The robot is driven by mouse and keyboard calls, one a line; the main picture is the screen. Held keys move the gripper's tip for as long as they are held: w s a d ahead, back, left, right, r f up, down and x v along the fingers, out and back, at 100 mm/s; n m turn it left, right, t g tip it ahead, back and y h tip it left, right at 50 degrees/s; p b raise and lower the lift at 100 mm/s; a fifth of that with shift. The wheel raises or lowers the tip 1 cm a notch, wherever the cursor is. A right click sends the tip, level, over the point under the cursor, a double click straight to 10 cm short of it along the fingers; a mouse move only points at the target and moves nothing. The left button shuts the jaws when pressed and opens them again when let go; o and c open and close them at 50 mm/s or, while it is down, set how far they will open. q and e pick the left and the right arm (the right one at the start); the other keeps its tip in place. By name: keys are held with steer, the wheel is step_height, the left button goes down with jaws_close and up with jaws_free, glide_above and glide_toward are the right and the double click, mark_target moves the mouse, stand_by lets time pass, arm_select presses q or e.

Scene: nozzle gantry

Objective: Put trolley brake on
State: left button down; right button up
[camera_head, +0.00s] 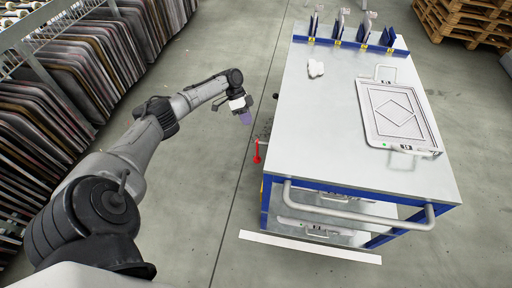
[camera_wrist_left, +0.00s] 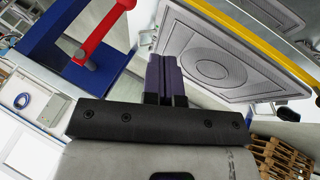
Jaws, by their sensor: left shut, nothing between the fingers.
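The trolley (camera_head: 325,120) has a grey top and a blue frame. A red brake lever (camera_head: 257,152) sticks out at its left side, near the front left corner. The red lever also shows at the upper left of the left wrist view (camera_wrist_left: 98,34), mounted by the blue frame (camera_wrist_left: 48,55). My left gripper (camera_head: 245,118) is in the air left of the trolley, farther back than the lever and apart from it. Its purple fingers are closed together and empty in the left wrist view (camera_wrist_left: 164,75). My right gripper is out of view.
A white panel with a diamond pattern (camera_head: 400,115) and a small white piece (camera_head: 316,68) lie on the trolley top. A push handle (camera_head: 360,214) spans its front. Racks of panels (camera_head: 75,75) line the left. Pallets (camera_head: 465,20) stand back right. Floor between is clear.

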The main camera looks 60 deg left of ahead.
arm_select(q)
steer(key=s+d+r+b+x, duration=0.1)
steer(key=d+b+x, duration=0.1)
steer(key=x, duration=1)
steer(key=shift+s+d, duration=0.25)
steer(key=shift+s, duration=0.25)
steer(key=shift+s, duration=0.1)
